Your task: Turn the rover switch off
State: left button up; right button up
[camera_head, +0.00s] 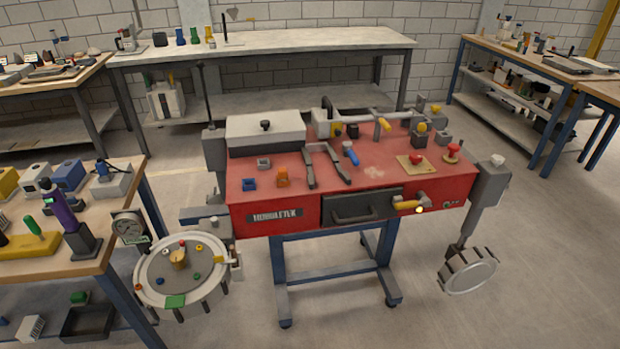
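A red workbench cart (285,218) stands in the middle on a blue wheeled frame. No sandbed, rover or labelled rover switch can be made out for sure. Small controls on the cart include a red knob (416,160) on a tan plate, a second red knob (453,149) to its right, and a yellow handle (407,205) on the front face beside the dark drawer (360,206). Which of these, if any, is the switch, I cannot tell. Neither of my grippers can be made out in this view.
A round white dial table (150,292) sits at the cart's left and a grey disc (468,271) hangs at its right. A wooden bench (30,266) with tools is at left. A long grey table (300,45) stands behind. The floor in front is clear.

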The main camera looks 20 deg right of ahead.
aim_at(416, 157)
jog(key=z, duration=1.25)
jog(key=i+l, duration=0.2)
jog(key=i, duration=0.25)
jog(key=i+l+z, duration=0.1)
jog(key=i, duration=0.3)
jog(key=l, duration=0.1)
